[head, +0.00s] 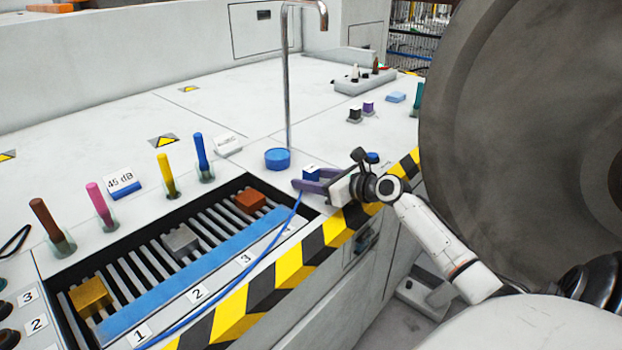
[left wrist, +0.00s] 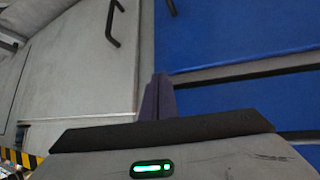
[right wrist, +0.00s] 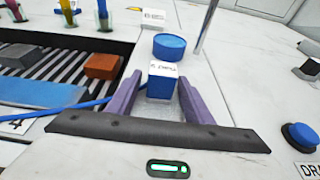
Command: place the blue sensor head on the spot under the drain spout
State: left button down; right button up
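The blue sensor head appears to be the small blue block with a white labelled top (right wrist: 162,82), also in the head view (head: 311,172). It stands on the white bench beside the slatted tray. My right gripper (right wrist: 160,88) is open, its purple fingers on either side of the block with gaps; it also shows in the head view (head: 309,183). The drain spout seems to be the tall bent metal pipe (head: 286,80). A round blue dish (head: 277,159) sits near its foot; no marked spot is clear. My left gripper (left wrist: 157,98) shows only in its wrist view, fingers together and empty.
A blue cable (head: 225,284) runs along the tray front towards the block. The tray holds orange (head: 250,200), grey (head: 180,241) and gold (head: 91,297) blocks. A blue button (right wrist: 300,136) lies right of the gripper. A big grey wheel (head: 510,130) stands at right.

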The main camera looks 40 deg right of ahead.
jog(key=shift+r, duration=0.15)
jog(key=p+v, duration=0.2)
jog(key=v, duration=0.9)
jog(key=shift+s+p, duration=0.15)
jog(key=shift+p, duration=0.15)
jog(key=shift+s+r, duration=0.15)
jog(key=shift+s, duration=0.2)
